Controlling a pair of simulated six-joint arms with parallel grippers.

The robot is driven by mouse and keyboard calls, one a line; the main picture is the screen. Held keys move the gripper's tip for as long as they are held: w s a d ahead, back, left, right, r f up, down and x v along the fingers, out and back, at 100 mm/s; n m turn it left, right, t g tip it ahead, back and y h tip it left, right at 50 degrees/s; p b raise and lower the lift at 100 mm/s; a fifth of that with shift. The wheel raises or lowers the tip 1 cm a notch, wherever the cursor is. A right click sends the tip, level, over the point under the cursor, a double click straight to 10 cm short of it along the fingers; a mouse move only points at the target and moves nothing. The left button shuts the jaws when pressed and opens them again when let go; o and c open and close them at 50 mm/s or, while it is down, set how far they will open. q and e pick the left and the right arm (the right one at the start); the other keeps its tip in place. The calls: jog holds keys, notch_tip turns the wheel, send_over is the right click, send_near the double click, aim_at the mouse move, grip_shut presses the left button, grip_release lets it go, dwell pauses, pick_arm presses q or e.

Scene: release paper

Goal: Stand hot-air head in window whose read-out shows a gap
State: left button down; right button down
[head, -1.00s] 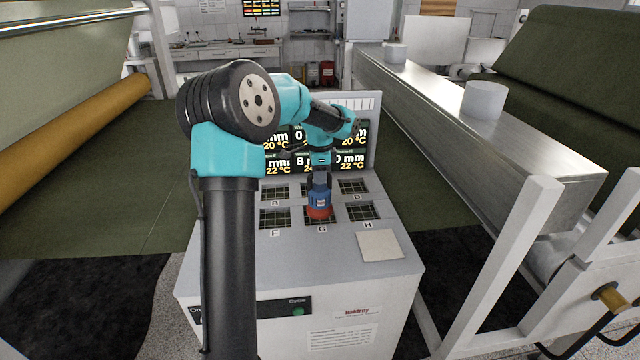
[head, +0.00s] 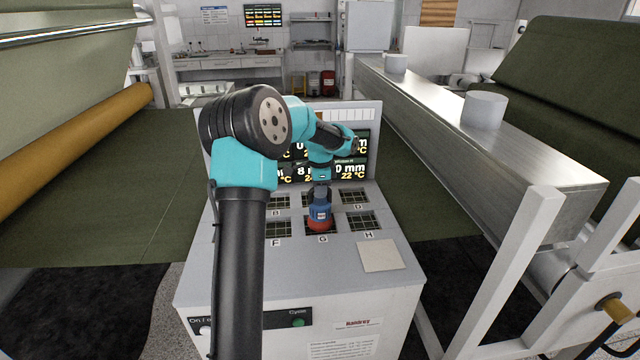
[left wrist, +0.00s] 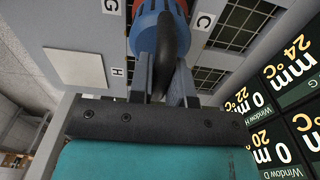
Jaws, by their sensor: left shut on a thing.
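The hot-air head (head: 320,213), blue with a red lower ring, is upright at window G in the front row of the grey cabinet. It covers most of that window; whether its base touches the panel I cannot tell. My left gripper (head: 321,190) is shut on its dark handle from above. The left wrist view shows the fingers (left wrist: 165,80) around the handle and the head (left wrist: 157,28). The read-out screen (head: 348,170) behind is partly hidden by my arm; a lower-row read-out shows 8, and the one to its right 0 mm. My right gripper is not in view.
Windows F (head: 277,229), H (head: 364,221) and D (head: 354,196) are uncovered. A pale square plate (head: 380,255) lies front right on the cabinet. A long metal beam (head: 480,120) runs along the right. Green fabric (head: 150,190) spreads at left.

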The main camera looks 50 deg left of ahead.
pick_arm(q)
jog(key=shift+f, duration=0.1)
dwell(0.3)
jog(key=c, duration=1.1)
grip_release()
jog(key=shift+f, duration=0.1)
notch_tip(320, 180, up, 12)
jog(key=shift+r, duration=0.15)
